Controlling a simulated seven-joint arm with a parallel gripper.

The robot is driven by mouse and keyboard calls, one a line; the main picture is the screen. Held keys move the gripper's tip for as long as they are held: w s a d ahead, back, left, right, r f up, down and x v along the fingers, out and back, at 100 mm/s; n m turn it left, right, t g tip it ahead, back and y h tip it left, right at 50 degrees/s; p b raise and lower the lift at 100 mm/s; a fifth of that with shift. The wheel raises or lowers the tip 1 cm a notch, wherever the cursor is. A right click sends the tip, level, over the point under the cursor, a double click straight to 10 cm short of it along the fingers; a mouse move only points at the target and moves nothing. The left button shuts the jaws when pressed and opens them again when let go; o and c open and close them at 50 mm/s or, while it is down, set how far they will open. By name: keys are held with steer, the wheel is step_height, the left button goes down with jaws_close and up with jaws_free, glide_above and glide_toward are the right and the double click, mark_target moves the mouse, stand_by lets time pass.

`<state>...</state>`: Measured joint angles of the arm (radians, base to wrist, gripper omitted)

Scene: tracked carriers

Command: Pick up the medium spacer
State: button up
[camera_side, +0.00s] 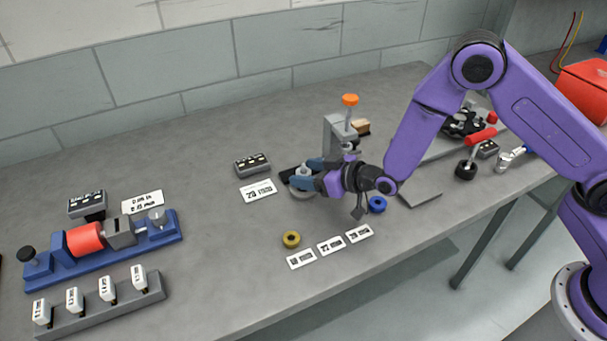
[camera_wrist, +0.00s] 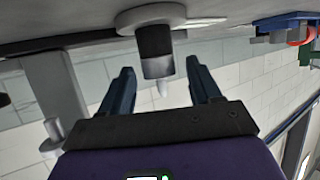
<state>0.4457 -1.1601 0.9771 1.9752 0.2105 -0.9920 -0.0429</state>
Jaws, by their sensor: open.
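My gripper (camera_side: 305,174) is open at the press-like fixture, with its fingers on either side of a pale upright post. In the wrist view, my gripper (camera_wrist: 159,68) has its two fingers apart, with a dark cylinder (camera_wrist: 154,45) on a pale round base and a thin light tip between them. I cannot tell whether the fingers touch it. A yellow-brown ring (camera_side: 291,239) and a blue ring (camera_side: 377,204) lie flat on the bench. I cannot tell which piece is the medium spacer; my gripper and forearm hide part of the fixture.
Several printed cards (camera_side: 331,245) lie near the bench's front edge. A grey stand with an orange knob (camera_side: 350,100) rises just behind my gripper. A blue fixture with a red cylinder (camera_side: 84,239) and a rack of white tags (camera_side: 90,308) stand at left.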

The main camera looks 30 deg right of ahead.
steer(key=c, duration=1.2)
steer(key=shift+o, duration=0.2)
steer(key=shift+r, duration=0.2)
step_height(320, 180, up, 10)
steer(key=shift+f, duration=0.2)
